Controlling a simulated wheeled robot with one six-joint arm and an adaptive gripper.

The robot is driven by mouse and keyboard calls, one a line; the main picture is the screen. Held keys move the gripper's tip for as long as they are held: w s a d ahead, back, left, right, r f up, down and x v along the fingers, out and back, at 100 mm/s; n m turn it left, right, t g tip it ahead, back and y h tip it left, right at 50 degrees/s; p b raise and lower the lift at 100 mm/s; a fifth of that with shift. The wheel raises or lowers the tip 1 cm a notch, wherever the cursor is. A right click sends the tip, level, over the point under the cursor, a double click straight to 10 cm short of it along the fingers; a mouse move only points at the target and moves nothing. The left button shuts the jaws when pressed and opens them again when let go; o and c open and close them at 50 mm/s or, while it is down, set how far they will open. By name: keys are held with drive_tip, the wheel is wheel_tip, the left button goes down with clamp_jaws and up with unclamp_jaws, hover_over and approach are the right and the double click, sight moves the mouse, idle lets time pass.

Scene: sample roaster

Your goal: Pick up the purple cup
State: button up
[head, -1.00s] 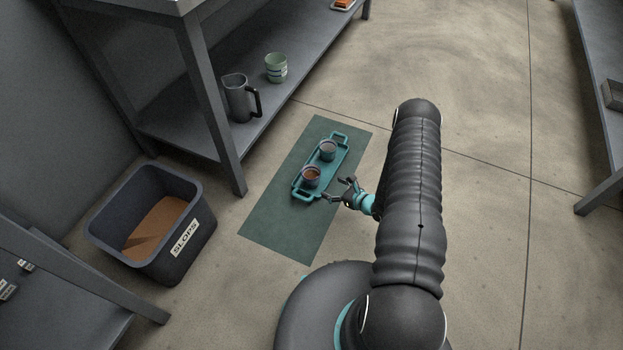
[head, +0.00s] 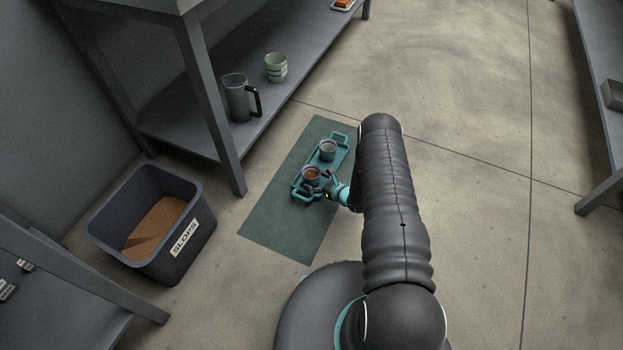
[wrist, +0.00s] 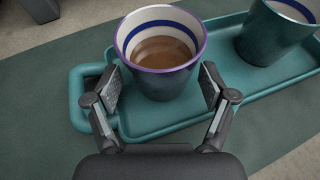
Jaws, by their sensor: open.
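The purple-rimmed cup (wrist: 160,73) stands upright on the teal tray (wrist: 150,132) in the wrist view, with brown liquid inside and a blue band on its inner wall. In the head view the same cup (head: 311,174) is at the near end of the tray. A second, teal cup (wrist: 277,32) with a blue inner band stands farther along the tray; it also shows in the head view (head: 328,151). My gripper (wrist: 160,90) is open, with one finger on each side of the purple-rimmed cup's near part. I cannot tell whether the fingers touch it.
The tray lies on a green mat (head: 285,225) on the floor. A slops bin (head: 150,225) stands to the left. A grey jug (head: 237,98) and green cups (head: 276,68) stand on the low shelf (head: 195,140). Floor to the right is clear.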

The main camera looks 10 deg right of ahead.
sight(306, 175)
drive_tip(key=shift+x, duration=1.55)
drive_tip(key=c, duration=1.2)
drive_tip(key=shift+w+r, duration=0.1)
drive_tip(key=shift+c, duration=0.3)
drive_tip(key=shift+r, duration=0.1)
